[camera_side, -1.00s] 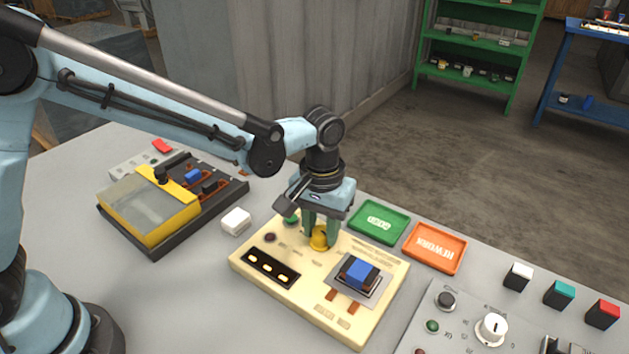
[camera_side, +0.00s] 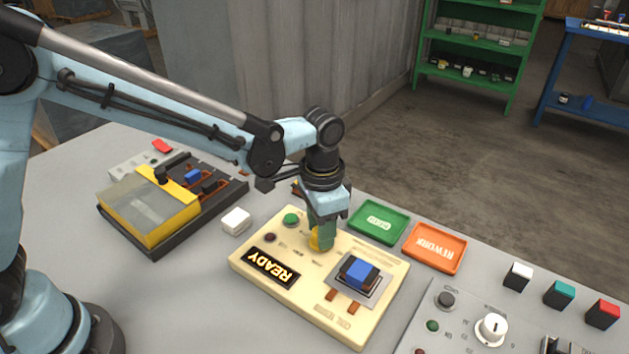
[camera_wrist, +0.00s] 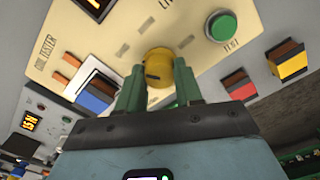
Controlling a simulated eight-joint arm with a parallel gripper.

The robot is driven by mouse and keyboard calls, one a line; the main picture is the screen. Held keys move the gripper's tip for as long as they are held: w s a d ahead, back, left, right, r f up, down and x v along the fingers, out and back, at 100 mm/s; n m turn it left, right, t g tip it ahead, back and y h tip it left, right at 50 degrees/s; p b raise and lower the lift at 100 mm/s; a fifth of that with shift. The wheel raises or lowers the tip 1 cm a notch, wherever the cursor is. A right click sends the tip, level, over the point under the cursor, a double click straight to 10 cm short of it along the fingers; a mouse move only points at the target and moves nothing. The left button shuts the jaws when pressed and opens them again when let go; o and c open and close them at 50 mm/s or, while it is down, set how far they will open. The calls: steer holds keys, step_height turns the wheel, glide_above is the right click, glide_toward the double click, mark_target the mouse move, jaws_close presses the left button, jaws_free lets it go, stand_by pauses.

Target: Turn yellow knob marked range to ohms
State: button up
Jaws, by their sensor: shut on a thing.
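The yellow knob (camera_side: 315,240) sits on the cream coil tester panel (camera_side: 300,308). In the wrist view the yellow knob (camera_wrist: 158,66) has a dark pointer mark on its side. My gripper (camera_side: 322,240) points down over the panel with its green fingers shut on the knob; in the wrist view the fingers (camera_wrist: 157,82) stand on both sides of it. The fingers hide part of the knob and its scale marks, so the setting it points to cannot be read. The panel's display (camera_side: 272,268) reads READY.
A green button (camera_side: 291,219) and a blue block on a metal plate (camera_side: 361,273) are on the panel. A green tray (camera_side: 379,222) and orange REWORK tray (camera_side: 435,247) lie behind.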

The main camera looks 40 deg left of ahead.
stand_by(0.3)
steer(key=o, duration=1)
steer(key=shift+o, duration=0.2)
steer(key=shift+r, duration=0.15)
step_height(320, 180, up, 12)
steer(key=s+a+f+n+t, duration=0.1)
steer(key=s+a+n+t, duration=0.2)
steer(key=s+a, duration=0.2)
steer(key=s+a+f+n+t, duration=0.1)
steer(key=s+a+n+t, duration=0.2)
steer(key=a, duration=0.9)
steer(key=s+t, duration=0.1)
steer(key=s, duration=0.1)
steer(key=shift+s+a+f+n, duration=0.25)
steer(key=shift+s+n, duration=0.05)
